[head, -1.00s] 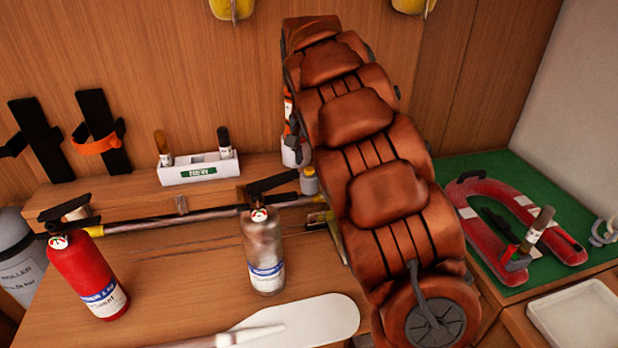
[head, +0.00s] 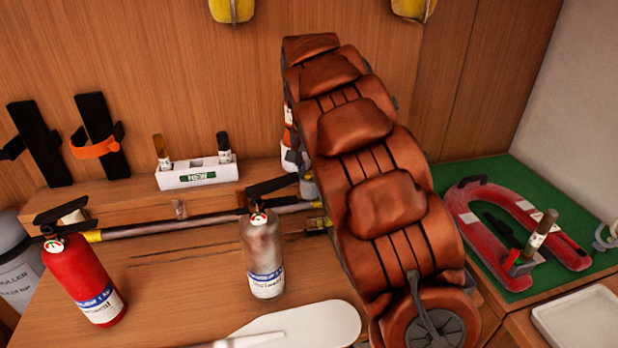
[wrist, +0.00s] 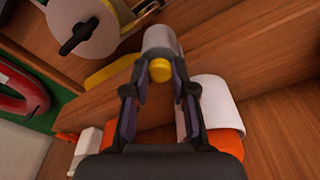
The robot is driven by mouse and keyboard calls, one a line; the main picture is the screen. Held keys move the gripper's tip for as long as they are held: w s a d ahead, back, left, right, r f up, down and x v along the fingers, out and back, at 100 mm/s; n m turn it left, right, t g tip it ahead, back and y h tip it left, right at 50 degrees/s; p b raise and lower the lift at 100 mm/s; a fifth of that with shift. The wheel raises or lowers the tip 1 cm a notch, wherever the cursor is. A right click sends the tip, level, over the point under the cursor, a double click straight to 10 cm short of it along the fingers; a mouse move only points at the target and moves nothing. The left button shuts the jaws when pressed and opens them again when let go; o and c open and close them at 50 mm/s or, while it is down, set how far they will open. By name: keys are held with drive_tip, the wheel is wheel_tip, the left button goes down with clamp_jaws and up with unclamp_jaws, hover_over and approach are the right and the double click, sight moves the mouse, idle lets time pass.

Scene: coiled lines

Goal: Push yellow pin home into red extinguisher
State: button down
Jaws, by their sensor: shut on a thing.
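The red extinguisher (head: 88,285) stands at the left of the wooden bench in the head view, with a black lever on top and a white and blue label. I cannot make out a pin in it at this size. In the wrist view my gripper (wrist: 160,78) has its fingertips closed in on a grey cylindrical thing (wrist: 158,40) with a round yellow end (wrist: 160,70). I cannot tell whether this yellow end is the pin. In the head view my brown padded arm (head: 375,170) hides the gripper, which is well to the right of the red extinguisher.
A silvery extinguisher (head: 264,262) stands mid-bench. A pole (head: 160,227) lies behind both extinguishers. A white rack (head: 197,172) holds two small tubes on the ledge. A white paddle-shaped board (head: 310,322) lies in front. A red horseshoe buoy (head: 480,235) rests on green at right.

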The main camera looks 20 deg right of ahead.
sight(309, 173)
drive_tip(key=shift+r, duration=0.4)
idle(0.5)
drive_tip(key=shift+r+p, duration=1.15)
drive_tip(key=shift+r, duration=1.35)
drive_tip(key=shift+f, duration=0.1)
